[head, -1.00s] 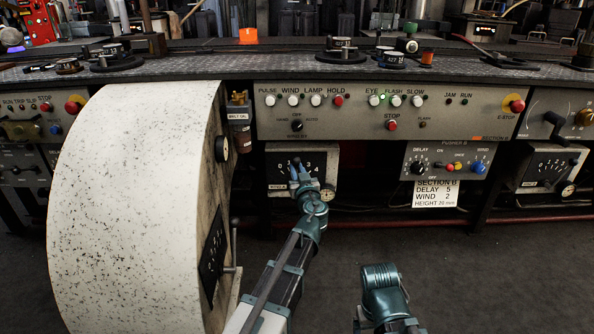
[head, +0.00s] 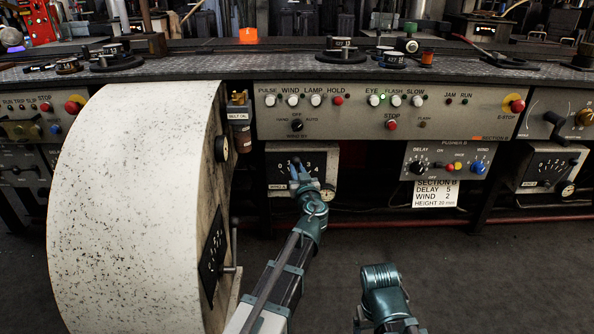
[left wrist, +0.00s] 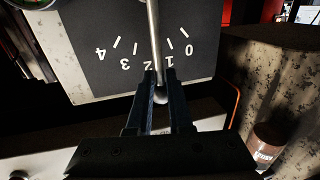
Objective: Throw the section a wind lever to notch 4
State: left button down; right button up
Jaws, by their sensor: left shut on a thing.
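A wind lever (left wrist: 153,35) with a round knob crosses a black dial plate (left wrist: 205,65) marked 0 to 4. The digits appear upside down in the left wrist view. The lever lies between digits 1 and 2 there. My left gripper (left wrist: 160,88) is shut on the lever at its knob end. In the head view my left gripper (head: 299,174) covers part of this dial (head: 318,163), below the button panel. The dial's small label (head: 278,187) is too small to read surely. My right arm shows at the bottom; its gripper does not.
A big speckled white drum-shaped guard (head: 125,210) stands close left of my left arm, with another dial and lever (head: 213,255) on its side. The button panel (head: 350,125) reads section B. A section B card (head: 437,193) hangs right of the dial. Dark floor is clear at right.

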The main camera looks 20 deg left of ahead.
pick_arm(q)
jog(key=shift+d, duration=0.1)
jog(key=d+m+b, duration=0.1)
jog(key=d+m, duration=0.1)
jog(key=w+d+f+m+b, duration=0.1)
jog(key=m, duration=0.1)
jog(key=shift+t+b, duration=0.3)
jog(key=shift+t, duration=0.1)
jog(key=shift+w+d+f+m+t+b, duration=0.15)
jog(key=shift+d+f+m+b, duration=0.1)
jog(key=shift+d+m+b, duration=0.4)
jog(key=shift+w+d+f+m+t+b, duration=0.1)
jog(key=shift+d+f+m+t+b, duration=0.15)
jog(key=shift+m, duration=0.65)
jog(key=shift+w+d+f+m+t+b, duration=0.15)
jog(key=shift+d+f+m+b, duration=0.1)
jog(key=shift+d+m+b, duration=0.4)
jog(key=c, duration=0.9)
grip_release()
jog(key=shift+o, duration=0.3)
jog(key=shift+s, duration=0.1)
